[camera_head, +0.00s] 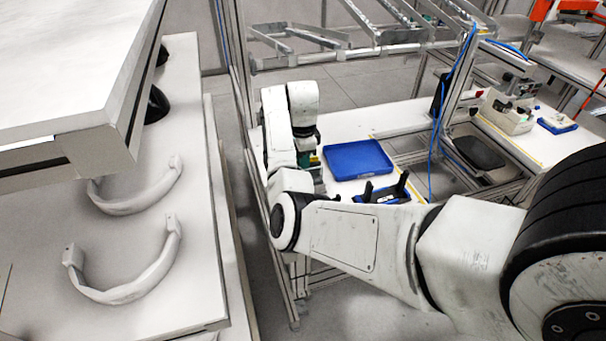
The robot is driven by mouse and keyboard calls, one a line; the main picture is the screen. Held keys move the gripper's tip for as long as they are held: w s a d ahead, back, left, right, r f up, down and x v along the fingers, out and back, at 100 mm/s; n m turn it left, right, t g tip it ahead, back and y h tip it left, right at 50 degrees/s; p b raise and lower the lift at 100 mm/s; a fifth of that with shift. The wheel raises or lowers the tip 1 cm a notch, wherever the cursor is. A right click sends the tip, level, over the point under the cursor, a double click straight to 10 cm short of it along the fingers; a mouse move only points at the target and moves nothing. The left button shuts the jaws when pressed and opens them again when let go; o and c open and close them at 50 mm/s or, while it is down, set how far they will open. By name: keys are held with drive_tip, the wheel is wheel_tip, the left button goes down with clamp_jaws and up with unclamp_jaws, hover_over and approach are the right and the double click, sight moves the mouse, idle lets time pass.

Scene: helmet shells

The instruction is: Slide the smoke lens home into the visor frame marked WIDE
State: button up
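Two pale curved bands that look like visor frames lie on the white surface at left: one nearer (128,291) and one farther (135,201). I cannot read a WIDE mark on either. Two dark rounded pieces (156,104) show behind them, partly covered by the upper white panel; I cannot tell whether one is the smoke lens. My arm crosses from the lower right and folds upward. The end of my arm with my gripper (317,168) points down behind my own elbow, well right of the frames. Its fingers are hidden, so its opening and any held thing cannot be seen.
A blue tray (358,158) sits on a white bench beyond my arm. A blue holder with two black uprights (384,193) stands in front of it. A white raised panel (70,70) overhangs the left surface. Metal posts (238,80) and floor separate the left surface from the bench.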

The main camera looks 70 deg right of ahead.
drive_tip(key=shift+c, duration=0.3)
clamp_jaws()
idle(0.4)
